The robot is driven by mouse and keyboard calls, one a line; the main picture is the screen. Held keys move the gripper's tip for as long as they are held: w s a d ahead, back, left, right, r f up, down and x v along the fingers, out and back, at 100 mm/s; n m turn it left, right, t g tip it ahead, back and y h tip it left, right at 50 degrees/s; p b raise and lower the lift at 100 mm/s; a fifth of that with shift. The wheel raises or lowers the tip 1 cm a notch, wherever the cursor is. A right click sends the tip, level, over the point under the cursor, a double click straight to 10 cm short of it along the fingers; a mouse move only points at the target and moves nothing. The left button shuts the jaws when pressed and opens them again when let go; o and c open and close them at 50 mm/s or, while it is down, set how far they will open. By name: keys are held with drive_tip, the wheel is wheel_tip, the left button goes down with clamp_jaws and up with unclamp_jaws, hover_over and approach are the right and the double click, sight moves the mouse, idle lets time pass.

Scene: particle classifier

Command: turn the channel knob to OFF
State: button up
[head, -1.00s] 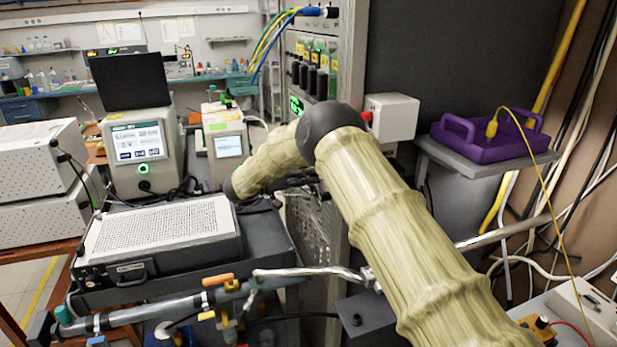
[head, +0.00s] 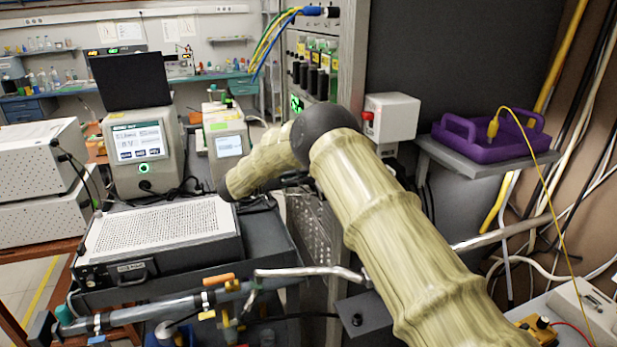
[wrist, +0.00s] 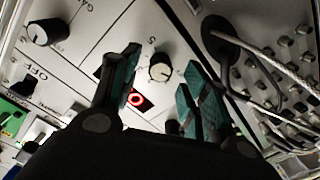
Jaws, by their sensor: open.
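In the wrist view a round black-and-white knob (wrist: 160,68) stands on a pale panel, with small markings around it. My gripper (wrist: 162,62) is open, its teal-padded fingers on either side of this knob as seen by the camera. I cannot tell whether they touch it or how far away it is. A second knob (wrist: 46,30) is at the upper left, with OFF lettering below it. Which is the channel knob is not readable, nor is the pointer's exact setting. In the head view my arm hides the gripper and the panel in front of it.
A red ringed light (wrist: 137,99) is beside the left finger. A black cable part (wrist: 225,40) and rows of metal studs are at the right. In the head view a perforated-top box (head: 165,228) and a grey unit with a screen (head: 142,150) stand left of my arm.

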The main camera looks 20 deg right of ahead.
drive_tip(key=a, duration=1)
drive_tip(key=shift+s, duration=0.15)
